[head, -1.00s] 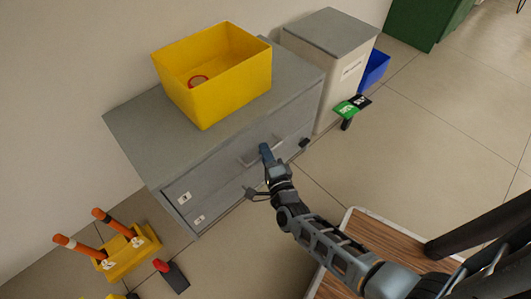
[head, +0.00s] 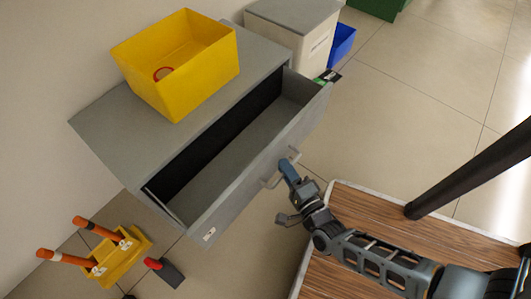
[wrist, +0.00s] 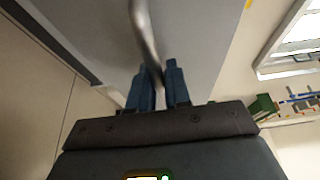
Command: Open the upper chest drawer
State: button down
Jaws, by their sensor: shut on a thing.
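The grey chest (head: 103,142) stands against the wall. Its upper drawer (head: 228,198) is pulled well out, and the inside that I can see looks empty. My gripper (head: 286,170) is at the front of this drawer, shut on its bar handle (head: 269,183). In the wrist view the blue fingers (wrist: 160,88) sit on both sides of the metal handle (wrist: 145,30). The lower drawer is hidden below the open one in the head view.
A yellow bin (head: 190,85) with a round red-rimmed thing inside stands on the chest. A yellow holder (head: 122,257) with orange rods is on the floor at left, beside a red-and-dark object (head: 165,270). A pale cabinet (head: 305,45) and blue bin (head: 342,42) stand behind.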

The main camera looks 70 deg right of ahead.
jog(key=shift+s+a, duration=0.25)
jog(key=shift+s, duration=0.65)
jog(key=shift+s+a, duration=0.3)
jog(key=shift+s, duration=0.55)
jog(key=shift+s+a, duration=0.25)
jog(key=shift+s, duration=0.65)
jog(key=c, duration=1.2)
grip_release()
jog(key=shift+o, duration=0.2)
jog(key=p+v, duration=0.1)
jog(key=v, duration=0.6)
jog(key=shift+s+a, duration=0.3)
